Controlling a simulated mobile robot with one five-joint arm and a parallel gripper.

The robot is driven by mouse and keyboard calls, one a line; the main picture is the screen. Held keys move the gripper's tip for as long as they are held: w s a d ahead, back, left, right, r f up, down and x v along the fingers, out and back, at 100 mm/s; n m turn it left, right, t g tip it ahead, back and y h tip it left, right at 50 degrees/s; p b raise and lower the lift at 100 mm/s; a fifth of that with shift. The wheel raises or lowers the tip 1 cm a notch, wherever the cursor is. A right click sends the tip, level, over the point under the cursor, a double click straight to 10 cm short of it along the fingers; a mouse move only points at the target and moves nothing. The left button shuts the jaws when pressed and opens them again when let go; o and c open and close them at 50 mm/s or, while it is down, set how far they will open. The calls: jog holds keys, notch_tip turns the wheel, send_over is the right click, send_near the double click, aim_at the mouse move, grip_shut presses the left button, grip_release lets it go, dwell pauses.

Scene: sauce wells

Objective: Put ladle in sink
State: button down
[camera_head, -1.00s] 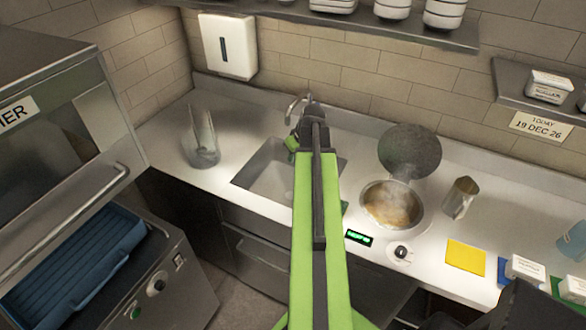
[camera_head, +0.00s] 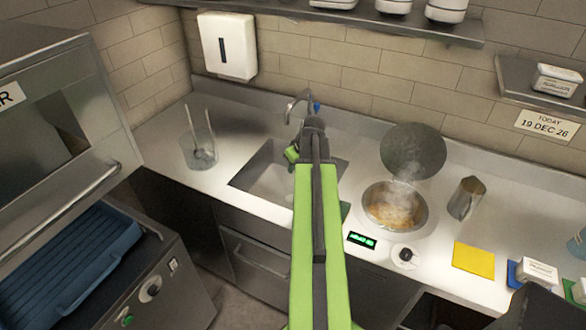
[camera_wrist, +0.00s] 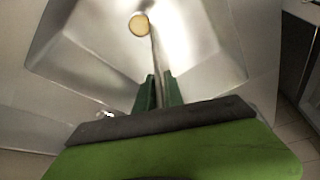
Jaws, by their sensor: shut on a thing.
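In the wrist view my gripper (camera_wrist: 158,92) has its dark green fingers closed on the thin handle of the ladle (camera_wrist: 156,55). The ladle's round end (camera_wrist: 139,25) looks yellowish and lies toward the top of that view. Behind it is the steel sink (camera_wrist: 85,45); I cannot tell whether the ladle touches it. In the head view the sink (camera_head: 250,178) is set in the counter left of my arm. My arm covers the sink's right part, and the ladle is hidden there.
A faucet (camera_head: 297,102) rises behind the sink. A clear container (camera_head: 198,152) with thin sticks stands to its left. Right of my arm are a steaming pot (camera_head: 420,215), a dark round lid (camera_head: 413,150), a metal jug (camera_head: 466,197) and a yellow square (camera_head: 474,260).

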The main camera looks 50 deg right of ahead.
jog(key=c, duration=1.5)
grip_release()
jog(key=shift+o, duration=0.2)
jog(key=shift+r, duration=0.1)
jog(key=p+v, duration=1.2)
jog(key=v, duration=0.1)
jog(key=shift+w, duration=0.1)
